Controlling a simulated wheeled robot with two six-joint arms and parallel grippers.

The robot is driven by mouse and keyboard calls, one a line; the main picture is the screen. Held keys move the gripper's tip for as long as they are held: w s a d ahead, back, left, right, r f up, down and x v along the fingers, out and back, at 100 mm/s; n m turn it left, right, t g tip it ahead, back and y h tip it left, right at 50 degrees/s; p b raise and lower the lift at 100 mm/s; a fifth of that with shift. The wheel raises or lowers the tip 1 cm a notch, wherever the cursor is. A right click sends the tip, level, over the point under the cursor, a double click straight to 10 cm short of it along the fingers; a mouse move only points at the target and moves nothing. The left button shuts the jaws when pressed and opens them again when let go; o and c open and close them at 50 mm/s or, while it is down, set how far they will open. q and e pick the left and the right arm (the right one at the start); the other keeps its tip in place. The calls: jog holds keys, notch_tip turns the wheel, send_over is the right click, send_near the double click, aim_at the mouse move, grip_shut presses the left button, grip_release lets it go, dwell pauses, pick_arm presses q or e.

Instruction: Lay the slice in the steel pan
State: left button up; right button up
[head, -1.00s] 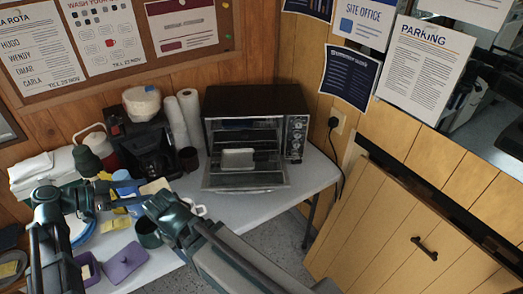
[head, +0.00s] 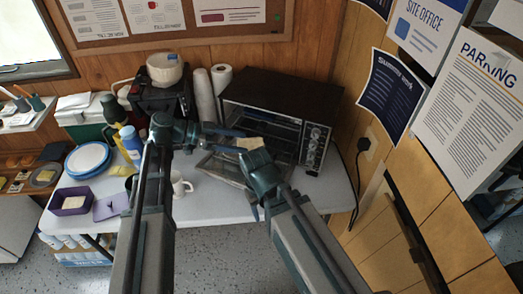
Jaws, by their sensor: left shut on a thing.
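The slice (head: 250,143) is a pale tan flat piece in front of the toaster oven's opening. My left gripper (head: 238,134) reaches in from the left and is shut on the slice, holding it up by its left side. My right gripper (head: 256,172) is just below the slice, close in front of the oven; its fingers are too unclear to tell open from shut. I cannot make out the steel pan for certain; the oven's inside is partly hidden by the slice and my grippers.
The black toaster oven (head: 270,100) stands with its door (head: 222,167) lowered. A white mug (head: 181,184), blue bottle (head: 131,143), purple tub (head: 72,201) and blue-white plates (head: 88,159) are on the table to the left. A paper roll (head: 203,95) stands beside the oven.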

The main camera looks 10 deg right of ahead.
pick_arm(q)
jog(key=s+a+f+n+t+y+b, duration=0.2)
jog(key=a+f+n+t+y+b, duration=0.1)
jog(key=a+f+n+t+b, duration=0.65)
jog(key=m+g+b, duration=0.2)
jog(key=m, duration=0.1)
send_over(237, 157)
jog(key=shift+f+n, duration=0.25)
jog(key=shift+f, duration=0.5)
jog(key=shift+f+b, duration=1.55)
jog(key=shift+f, duration=0.2)
jog(key=shift+f, duration=0.1)
jog(key=shift+f, duration=0.15)
jog(key=o, duration=1.3)
jog(key=shift+r, duration=0.2)
